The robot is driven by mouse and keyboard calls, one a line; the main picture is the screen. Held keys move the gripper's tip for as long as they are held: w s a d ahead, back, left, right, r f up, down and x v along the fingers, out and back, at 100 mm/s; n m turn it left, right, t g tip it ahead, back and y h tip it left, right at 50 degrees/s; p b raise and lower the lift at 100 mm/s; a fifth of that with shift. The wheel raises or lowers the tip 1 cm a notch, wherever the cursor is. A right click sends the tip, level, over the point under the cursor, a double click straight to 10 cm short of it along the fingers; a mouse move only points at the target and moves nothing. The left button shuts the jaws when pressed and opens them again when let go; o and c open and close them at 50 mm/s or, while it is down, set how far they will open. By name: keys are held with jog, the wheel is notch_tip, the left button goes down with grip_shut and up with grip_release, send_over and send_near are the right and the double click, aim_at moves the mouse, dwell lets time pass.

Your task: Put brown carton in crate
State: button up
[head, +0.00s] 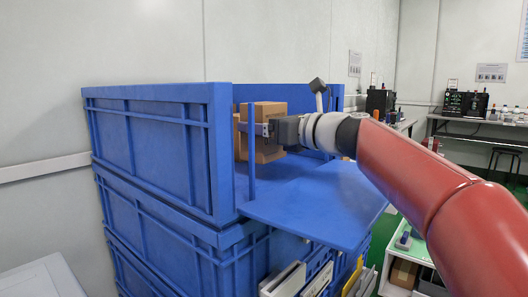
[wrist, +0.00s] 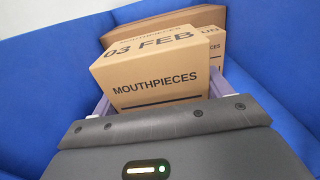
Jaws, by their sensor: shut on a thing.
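A brown carton (wrist: 160,75) marked "MOUTHPIECES" and "03 FEB" sits between the fingers of my gripper (wrist: 160,100) in the wrist view. My gripper is shut on it. In the head view the carton (head: 268,113) shows inside the top blue crate (head: 160,150), with my gripper (head: 262,130) reaching in through the open front side. Blue crate walls fill the sides of the wrist view. I cannot tell whether the carton touches the crate floor.
More brown cartons (wrist: 211,44) stand just behind the held one. The crate's front flap (head: 320,205) is folded down under my arm. Other blue crates (head: 180,240) are stacked below. Workbenches with devices (head: 465,105) stand at the far right.

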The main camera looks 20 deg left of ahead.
aim_at(264, 142)
jog(key=shift+f+b, duration=0.7)
jog(key=shift+f, duration=1.25)
jog(key=o, duration=1.1)
jog(key=shift+f, duration=0.1)
jog(key=shift+o, duration=0.2)
jog(key=v, duration=1.2)
jog(key=shift+b, duration=0.3)
